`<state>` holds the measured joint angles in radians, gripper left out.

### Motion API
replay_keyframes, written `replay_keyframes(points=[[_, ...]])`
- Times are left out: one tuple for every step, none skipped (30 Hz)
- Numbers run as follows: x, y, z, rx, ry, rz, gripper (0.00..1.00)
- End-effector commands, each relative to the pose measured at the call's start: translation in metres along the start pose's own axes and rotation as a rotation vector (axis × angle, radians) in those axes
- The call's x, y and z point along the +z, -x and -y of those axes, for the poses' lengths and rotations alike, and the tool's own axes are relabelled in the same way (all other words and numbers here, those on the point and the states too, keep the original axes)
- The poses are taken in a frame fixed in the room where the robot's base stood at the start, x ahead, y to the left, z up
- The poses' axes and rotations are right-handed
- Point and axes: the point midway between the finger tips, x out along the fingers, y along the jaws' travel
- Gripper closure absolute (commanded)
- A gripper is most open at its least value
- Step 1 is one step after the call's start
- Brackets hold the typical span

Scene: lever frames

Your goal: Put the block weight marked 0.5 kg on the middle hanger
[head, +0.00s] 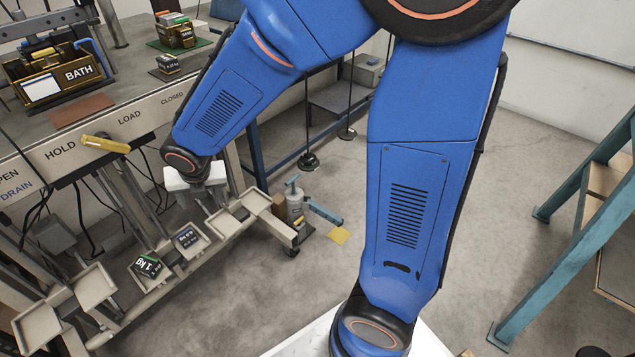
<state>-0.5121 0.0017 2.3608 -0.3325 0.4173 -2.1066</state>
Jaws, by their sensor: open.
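My gripper (208,196) is at the end of the blue arm, above the row of small metal trays left of centre. Its white body shows, but its fingertips are small and hard to make out; it is open and appears empty. A dark block marked 1 kg (148,266) sits on one tray, with a green top band. Another dark block with a pale label (187,239) sits on the tray to its right; its mark is too small to read. A small dark block (168,63) lies on the bench with a blurred label. I cannot make out which part is the middle hanger.
Empty trays (39,326) stand at the lower left. The bench front carries a yellow lever (105,144) near HOLD. A BATH box (54,82) and a green mat (196,44) are on the bench.

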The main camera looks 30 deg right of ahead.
Motion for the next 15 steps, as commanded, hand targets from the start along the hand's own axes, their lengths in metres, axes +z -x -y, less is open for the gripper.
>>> replay_keyframes(points=[[0.006,0.016,0.015,-0.004,-0.12,0.011,0.41],[0.007,0.023,0.024,-0.009,-0.195,0.014,0.41],[0.009,0.033,0.035,-0.014,-0.294,0.018,0.41],[0.01,0.04,0.043,-0.017,-0.368,0.022,0.41],[0.011,0.048,0.051,-0.02,-0.439,0.026,0.41],[0.011,0.057,0.062,-0.023,-0.537,0.03,0.41],[0.011,0.065,0.07,-0.025,-0.61,0.034,0.41],[0.01,0.072,0.078,-0.027,-0.684,0.038,0.41],[0.009,0.081,0.088,-0.029,-0.782,0.043,0.41],[0.008,0.088,0.096,-0.031,-0.859,0.046,0.41],[0.006,0.096,0.104,-0.031,-0.935,0.05,0.41],[0.004,0.105,0.115,-0.032,-1.037,0.056,0.41],[0.002,0.112,0.122,-0.032,-1.113,0.059,0.41],[0.0,0.119,0.129,-0.032,-1.19,0.063,0.41],[-0.004,0.128,0.139,-0.031,-1.291,0.068,0.41]])
